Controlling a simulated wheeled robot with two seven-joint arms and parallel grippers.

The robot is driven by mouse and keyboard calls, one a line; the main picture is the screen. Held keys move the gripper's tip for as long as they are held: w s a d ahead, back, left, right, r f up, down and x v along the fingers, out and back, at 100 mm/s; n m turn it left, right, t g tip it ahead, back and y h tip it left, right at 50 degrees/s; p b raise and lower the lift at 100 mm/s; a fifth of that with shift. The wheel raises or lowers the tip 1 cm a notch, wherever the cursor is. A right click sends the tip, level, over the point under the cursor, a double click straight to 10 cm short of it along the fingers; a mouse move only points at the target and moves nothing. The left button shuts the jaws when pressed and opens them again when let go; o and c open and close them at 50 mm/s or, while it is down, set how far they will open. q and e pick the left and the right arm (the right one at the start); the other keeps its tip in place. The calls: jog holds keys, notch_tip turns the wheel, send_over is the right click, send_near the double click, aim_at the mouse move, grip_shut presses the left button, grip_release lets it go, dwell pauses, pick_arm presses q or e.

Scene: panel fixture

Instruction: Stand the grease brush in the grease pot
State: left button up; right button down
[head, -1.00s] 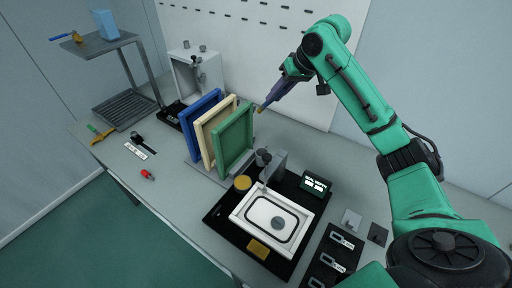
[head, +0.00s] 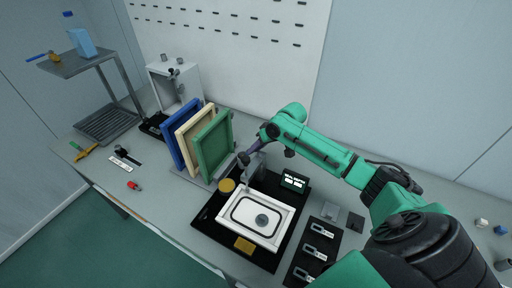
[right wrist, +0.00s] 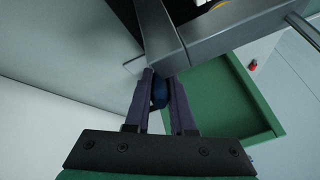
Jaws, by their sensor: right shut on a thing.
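My right gripper (head: 245,157) is low beside the grey bracket, where small dark cylinders stand; one may be the grease pot, but the gripper covers them. In the right wrist view its purple fingers (right wrist: 162,105) are shut on a dark blue piece (right wrist: 159,91), apparently the handle of the grease brush. Its far end is hidden, so I cannot tell whether it is inside a pot. A grey metal bar (right wrist: 208,47) crosses close to the fingertips. My left gripper is not in view.
The green panel (head: 213,145) stands in a rack left of my gripper, with cream and blue panels behind. A yellow disc (head: 227,185) and a white framed plate (head: 233,228) lie in front. A shelf (head: 75,65) at far left holds a blue bottle (head: 82,42).

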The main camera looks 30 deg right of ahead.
jog(key=shift+w+f, duration=0.1)
jog(key=shift+f, duration=0.2)
jog(key=c, duration=0.8)
grip_release()
jog(key=shift+o, duration=0.2)
jog(key=shift+r, duration=0.25)
jog(key=b+v, duration=0.2)
jog(key=v, duration=1)
jog(key=shift+a, duration=0.1)
